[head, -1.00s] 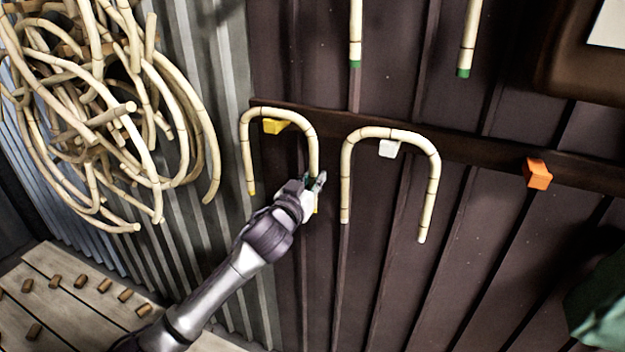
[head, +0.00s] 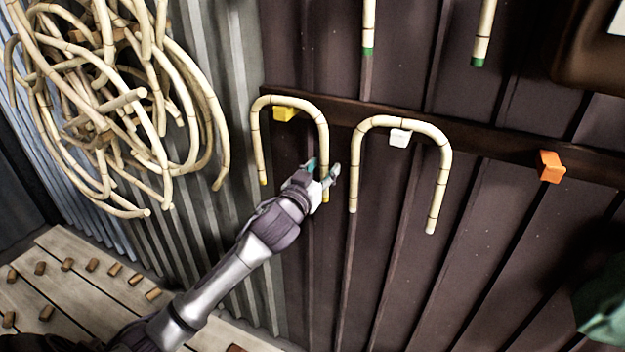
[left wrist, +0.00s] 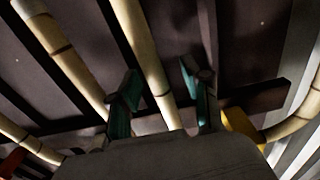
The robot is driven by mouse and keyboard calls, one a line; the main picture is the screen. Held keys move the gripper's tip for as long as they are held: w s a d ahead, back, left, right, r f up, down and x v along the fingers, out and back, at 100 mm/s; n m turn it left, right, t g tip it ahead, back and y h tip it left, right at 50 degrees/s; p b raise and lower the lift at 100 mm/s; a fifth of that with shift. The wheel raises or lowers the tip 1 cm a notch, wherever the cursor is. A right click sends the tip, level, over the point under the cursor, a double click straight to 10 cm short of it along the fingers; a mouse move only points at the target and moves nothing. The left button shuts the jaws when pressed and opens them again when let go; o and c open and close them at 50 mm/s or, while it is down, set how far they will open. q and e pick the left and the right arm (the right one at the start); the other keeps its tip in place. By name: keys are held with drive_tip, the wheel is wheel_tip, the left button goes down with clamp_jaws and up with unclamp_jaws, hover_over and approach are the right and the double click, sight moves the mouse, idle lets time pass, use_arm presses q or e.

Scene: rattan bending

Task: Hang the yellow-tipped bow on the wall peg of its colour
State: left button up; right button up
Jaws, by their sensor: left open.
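The yellow-tipped bow (head: 259,140) hangs over the yellow peg (head: 285,114) on the dark wall rail, curve up and both legs pointing down. Its yellow tips show at the lower ends. My left gripper (head: 323,170) is open at the lower part of the bow's right leg, its teal-padded fingers spread. In the left wrist view, a bow leg (left wrist: 143,45) runs between the open fingers (left wrist: 163,95), with gaps visible on both sides. The yellow peg (left wrist: 241,128) shows there at the right, beside the bow's curve. My right gripper is not in view.
A white-tipped bow (head: 443,165) hangs on the white peg (head: 400,137) just to the right. The orange peg (head: 551,167) is bare. Green-tipped canes (head: 484,35) hang above. A tangle of rattan (head: 190,100) is at the left, over a plank bench (head: 75,270) with small wooden pegs.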

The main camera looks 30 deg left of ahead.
use_arm(q)
drive_tip(key=s, duration=1.1)
drive_tip(key=shift+s+d, duration=0.15)
drive_tip(key=shift+d, duration=0.15)
drive_tip(key=shift+s, duration=0.1)
drive_tip(key=s, duration=0.8)
drive_tip(key=shift+s+d, duration=0.25)
drive_tip(key=shift+s, duration=0.1)
